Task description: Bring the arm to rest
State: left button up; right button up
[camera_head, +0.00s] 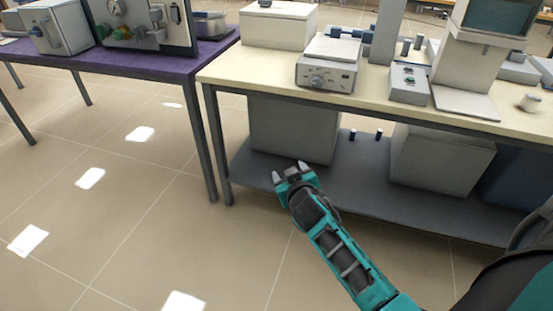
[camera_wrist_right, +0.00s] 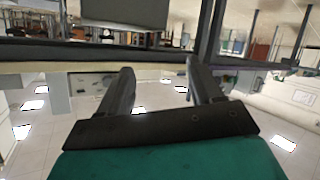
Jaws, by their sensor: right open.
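My right gripper (camera_head: 289,172) shows in the head view at the end of a teal and black arm that comes in from the lower right. It is in front of the lower shelf (camera_head: 370,205) of the cream-topped bench (camera_head: 240,72). In the right wrist view its two dark fingers (camera_wrist_right: 158,90) stand apart with nothing between them. The gripper is open and empty. My left gripper is not in view.
A purple table (camera_head: 150,62) with lab devices stands at the left. The cream bench carries a white instrument (camera_head: 327,72) and other devices. Large grey boxes (camera_head: 290,130) stand on its lower shelf. The tiled floor (camera_head: 110,220) at the left is clear.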

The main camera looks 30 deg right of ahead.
pick_arm(q)
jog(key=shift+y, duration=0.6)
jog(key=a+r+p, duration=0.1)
jog(key=p, duration=0.2)
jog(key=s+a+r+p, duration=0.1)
jog(key=p, duration=0.2)
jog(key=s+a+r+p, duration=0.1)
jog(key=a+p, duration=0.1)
jog(key=p, duration=0.1)
pick_arm(e)
jog(key=s+a+n+g+y, duration=0.1)
jog(key=s+a+y, duration=0.2)
jog(key=s+a, duration=0.4)
jog(key=s+a+r+n+g+y, duration=0.1)
jog(key=s+a+y, duration=0.3)
jog(key=s, duration=0.9)
jog(key=a+n, duration=0.1)
jog(key=a, duration=0.2)
jog(key=shift+s, duration=0.2)
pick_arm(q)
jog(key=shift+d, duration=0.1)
pick_arm(e)
jog(key=shift+r, duration=0.1)
jog(key=shift+c, duration=0.5)
